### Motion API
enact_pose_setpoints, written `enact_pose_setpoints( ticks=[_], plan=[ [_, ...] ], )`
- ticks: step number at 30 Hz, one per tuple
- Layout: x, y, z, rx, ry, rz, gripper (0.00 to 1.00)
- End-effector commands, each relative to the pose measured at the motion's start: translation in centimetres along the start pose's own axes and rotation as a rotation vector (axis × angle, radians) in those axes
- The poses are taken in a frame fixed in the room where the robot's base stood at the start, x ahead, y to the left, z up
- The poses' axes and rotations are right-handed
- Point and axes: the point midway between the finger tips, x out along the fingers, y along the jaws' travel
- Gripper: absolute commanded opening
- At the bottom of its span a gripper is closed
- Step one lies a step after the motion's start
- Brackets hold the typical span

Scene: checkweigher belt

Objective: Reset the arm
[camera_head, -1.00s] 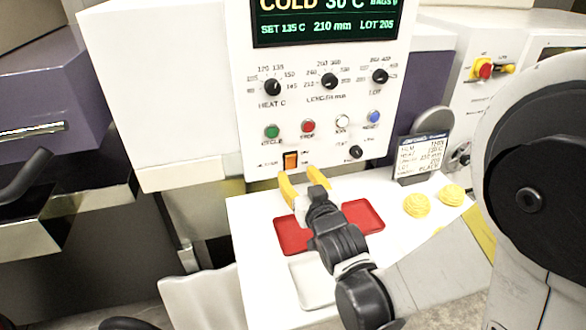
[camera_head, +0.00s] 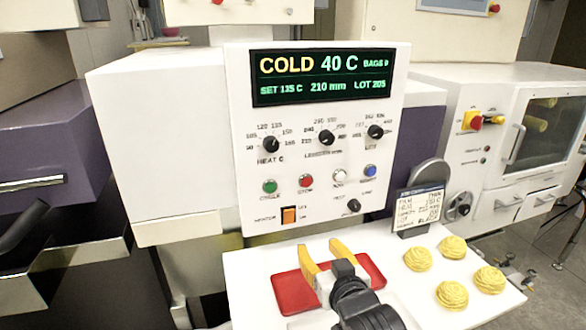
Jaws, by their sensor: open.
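My gripper (camera_head: 326,255) has yellow fingers and a dark body. It is open, with a clear gap between the fingertips and nothing held. It hangs over the white table, in front of the machine's control panel (camera_head: 385,222), with its fingers pointing toward the panel and apart from it. The dark wrist runs down out of the bottom of the view and hides part of the red trays behind it.
Red trays (camera_head: 291,297) lie on the white table (camera_head: 240,268) under my gripper. Several yellow noodle nests (camera_head: 451,249) sit at the right. A job card (camera_head: 418,210) stands behind them. The panel has knobs, buttons and an orange switch (camera_head: 289,215). The display (camera_head: 322,76) reads COLD 40 C.

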Motion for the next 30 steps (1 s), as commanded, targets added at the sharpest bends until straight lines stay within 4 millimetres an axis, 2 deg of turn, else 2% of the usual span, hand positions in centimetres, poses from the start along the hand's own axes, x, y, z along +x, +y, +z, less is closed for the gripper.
enact_pose_setpoints(
  ticks=[3, 7, 12, 16, 21, 30],
  plan=[
    [-2.1, 3.5, 0.9, 0.018, -0.152, 0.073, 0.47],
    [-5.8, 6.4, 2.4, 0.048, -0.336, 0.134, 0.47],
    [-11.9, 8.2, 4.4, 0.091, -0.544, 0.173, 0.47],
    [-15.5, 8.5, 5.4, 0.116, -0.646, 0.181, 0.47],
    [-17.4, 8.4, 5.9, 0.129, -0.698, 0.181, 0.47],
    [-17.4, 8.4, 5.9, 0.129, -0.699, 0.18, 0.47]
  ],
)
